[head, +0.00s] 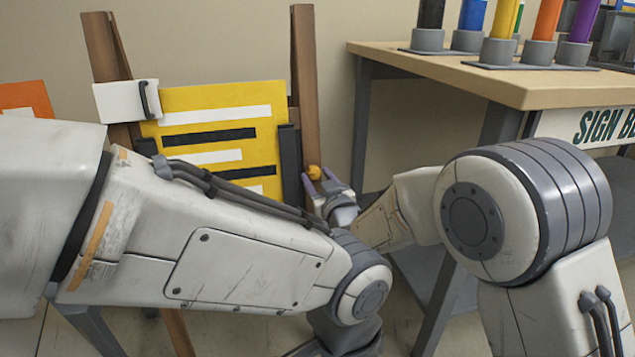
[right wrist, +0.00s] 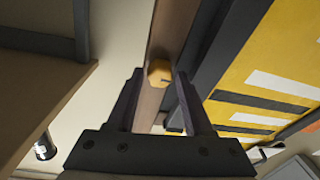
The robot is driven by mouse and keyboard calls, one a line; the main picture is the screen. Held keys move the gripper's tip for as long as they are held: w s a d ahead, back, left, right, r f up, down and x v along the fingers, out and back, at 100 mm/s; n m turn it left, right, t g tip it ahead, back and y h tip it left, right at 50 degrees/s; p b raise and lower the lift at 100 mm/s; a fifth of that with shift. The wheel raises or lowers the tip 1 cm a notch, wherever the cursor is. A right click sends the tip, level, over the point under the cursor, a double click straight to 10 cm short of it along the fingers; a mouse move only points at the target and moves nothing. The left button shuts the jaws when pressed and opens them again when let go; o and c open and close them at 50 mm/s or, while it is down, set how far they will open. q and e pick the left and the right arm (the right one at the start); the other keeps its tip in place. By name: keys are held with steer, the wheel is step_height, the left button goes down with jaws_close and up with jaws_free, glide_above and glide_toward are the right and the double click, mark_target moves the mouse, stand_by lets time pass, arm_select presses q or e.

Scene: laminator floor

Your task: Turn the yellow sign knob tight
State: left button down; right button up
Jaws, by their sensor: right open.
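The yellow sign (head: 215,115) with white and black bars stands on a brown wooden easel (head: 303,60).
A wooden-topped bench (head: 440,68) with coloured rolls in grey holders stands at the right. A dark clamp bar (head: 290,155) runs along the sign's right edge. An orange sign (head: 25,98) is at the far left. My left arm fills the lower foreground.

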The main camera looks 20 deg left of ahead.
steer(key=shift+w+a, duration=0.1)
jaws_close()
steer(key=shift+m, duration=0.4)
steer(key=m, duration=0.4)
steer(key=shift+a+t+h, duration=0.1)
steer(key=shift+t+h, duration=0.3)
steer(key=m+h, duration=0.1)
steer(key=m, duration=0.4)
steer(key=shift+m+t, duration=0.3)
steer(key=m, duration=0.2)
steer(key=m+h, duration=0.1)
steer(key=m, duration=0.2)
steer(key=shift+a+r+h, duration=0.1)
steer(key=shift+h, duration=0.2)
steer(key=shift+m+h+b, duration=0.4)
steer(key=shift+m+b, duration=0.15)
steer(key=shift+m, duration=1.85)
